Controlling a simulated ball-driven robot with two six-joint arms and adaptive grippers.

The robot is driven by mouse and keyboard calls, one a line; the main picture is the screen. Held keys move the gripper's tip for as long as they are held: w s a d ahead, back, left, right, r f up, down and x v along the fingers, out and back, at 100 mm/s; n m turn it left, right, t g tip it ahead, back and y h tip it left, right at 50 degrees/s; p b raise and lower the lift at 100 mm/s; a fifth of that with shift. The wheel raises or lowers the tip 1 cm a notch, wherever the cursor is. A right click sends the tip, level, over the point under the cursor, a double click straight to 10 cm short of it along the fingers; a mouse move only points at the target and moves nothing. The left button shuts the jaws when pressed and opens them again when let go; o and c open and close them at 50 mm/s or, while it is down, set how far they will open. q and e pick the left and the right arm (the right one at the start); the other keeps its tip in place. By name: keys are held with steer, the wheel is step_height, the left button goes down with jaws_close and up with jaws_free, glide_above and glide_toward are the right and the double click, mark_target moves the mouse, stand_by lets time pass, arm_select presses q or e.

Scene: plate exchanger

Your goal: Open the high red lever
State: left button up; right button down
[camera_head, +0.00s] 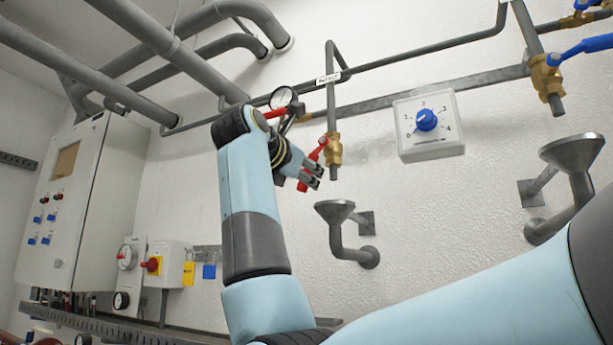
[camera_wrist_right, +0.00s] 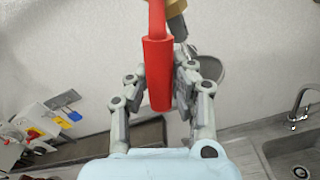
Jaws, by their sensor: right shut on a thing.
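A red lever (camera_head: 305,180) sits on a brass valve (camera_head: 333,149) at the lower end of a thin vertical pipe; the lever slants down and left. My right gripper (camera_head: 313,176) is shut on the lever's lower end. In the right wrist view, the red lever (camera_wrist_right: 157,60) runs down between the two fingers of my right gripper (camera_wrist_right: 160,82), with the brass valve (camera_wrist_right: 176,8) at the top edge. A second red lever (camera_head: 275,113) shows behind my right wrist, partly hidden. My left gripper is not in view.
A grey funnel drain (camera_head: 336,212) stands below the valve, and another funnel (camera_head: 572,152) is at right. A white dial box (camera_head: 428,126) is on the wall. A pressure gauge (camera_head: 283,97) sits close above my wrist. A control cabinet (camera_head: 95,200) stands at left.

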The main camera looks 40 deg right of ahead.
steer(key=c, duration=1.1)
jaws_free()
steer(key=v, duration=0.7)
steer(key=shift+a, duration=0.3)
